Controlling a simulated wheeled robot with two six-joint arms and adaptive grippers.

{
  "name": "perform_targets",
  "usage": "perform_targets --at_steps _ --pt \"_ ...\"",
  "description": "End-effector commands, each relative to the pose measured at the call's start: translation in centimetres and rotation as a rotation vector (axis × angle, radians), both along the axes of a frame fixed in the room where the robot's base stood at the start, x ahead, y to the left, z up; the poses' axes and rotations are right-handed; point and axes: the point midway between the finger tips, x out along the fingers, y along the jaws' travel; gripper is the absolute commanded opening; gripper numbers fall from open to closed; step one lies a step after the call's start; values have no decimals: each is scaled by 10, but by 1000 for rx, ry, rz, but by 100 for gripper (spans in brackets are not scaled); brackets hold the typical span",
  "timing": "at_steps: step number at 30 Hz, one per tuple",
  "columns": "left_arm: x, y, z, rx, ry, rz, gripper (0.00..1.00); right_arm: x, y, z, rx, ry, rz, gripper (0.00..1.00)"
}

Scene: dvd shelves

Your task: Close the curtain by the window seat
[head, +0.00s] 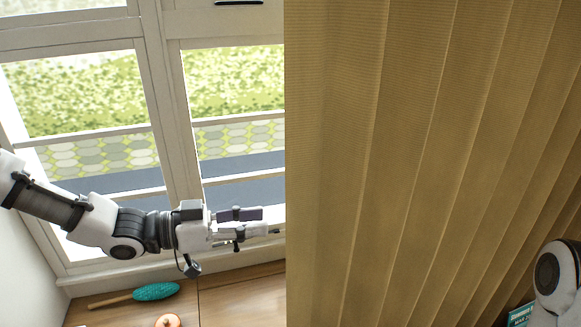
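The mustard-brown pleated curtain (400,150) fills the right half of the head view, and its straight left edge hangs in front of the window. The window (165,120) is uncovered to the left of that edge. My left gripper (268,222) reaches in from the left in front of the window, its fingertips pointing right, close to the curtain's edge. I cannot tell whether they touch the curtain or how far apart the fingers are. My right gripper is out of view; only a white part of my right arm shows at the lower right.
The wooden window seat (235,297) lies below the window. On it are a turquoise brush (155,291) with a wooden handle and a round orange-pink thing (168,321), cut off by the frame. A teal item with lettering (520,316) shows at lower right. A pale wall (25,260) stands at left.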

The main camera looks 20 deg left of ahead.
Motion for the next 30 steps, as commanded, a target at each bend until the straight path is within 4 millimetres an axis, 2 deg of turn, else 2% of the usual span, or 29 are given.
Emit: perform_targets --at_steps 1,3,4,11,21,30 --pt "0 4 37 -27 -53 11 35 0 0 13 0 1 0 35" --pt "0 6 56 -38 -93 16 35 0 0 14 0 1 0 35" --pt "0 6 59 -36 -102 15 35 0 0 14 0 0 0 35" --pt "9 -9 56 -28 -98 12 35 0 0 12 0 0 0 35" --pt "38 -51 58 -28 -100 13 35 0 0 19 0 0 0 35" --pt "44 -59 57 -34 -103 15 35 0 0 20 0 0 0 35"
